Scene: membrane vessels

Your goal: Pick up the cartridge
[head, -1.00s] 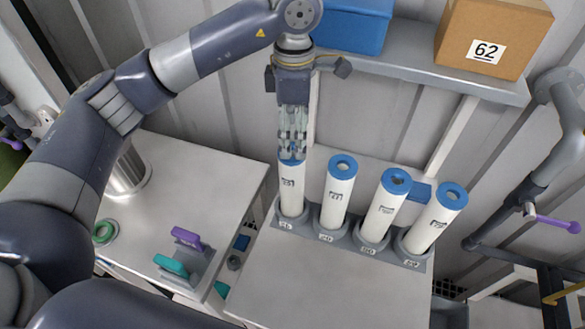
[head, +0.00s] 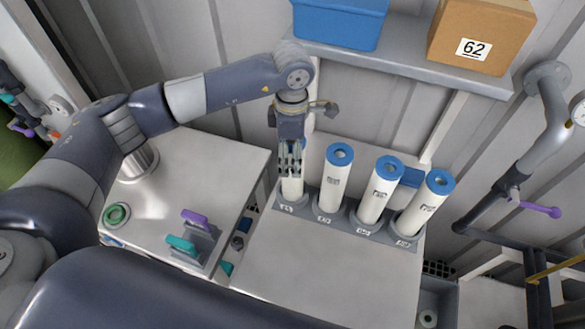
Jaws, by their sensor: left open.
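Several white cartridges with blue ring tops stand in a grey rack on the right-hand table. The leftmost cartridge (head: 291,188) has its top hidden behind my left gripper (head: 291,168). That gripper points down with its fingers open around the upper part of this cartridge. I cannot tell whether the fingers touch it. The second cartridge (head: 332,190), the third cartridge (head: 376,196) and the rightmost cartridge (head: 420,210) stand to the right, clear of the gripper. The rack (head: 328,223) has a label before each socket. My right gripper is not in view.
A shelf (head: 400,62) behind carries a blue bin (head: 338,25) and a cardboard box marked 62 (head: 480,35). The left table holds a green ring (head: 116,215) and purple and teal handles (head: 194,218). The right-hand table is bare in front of the rack.

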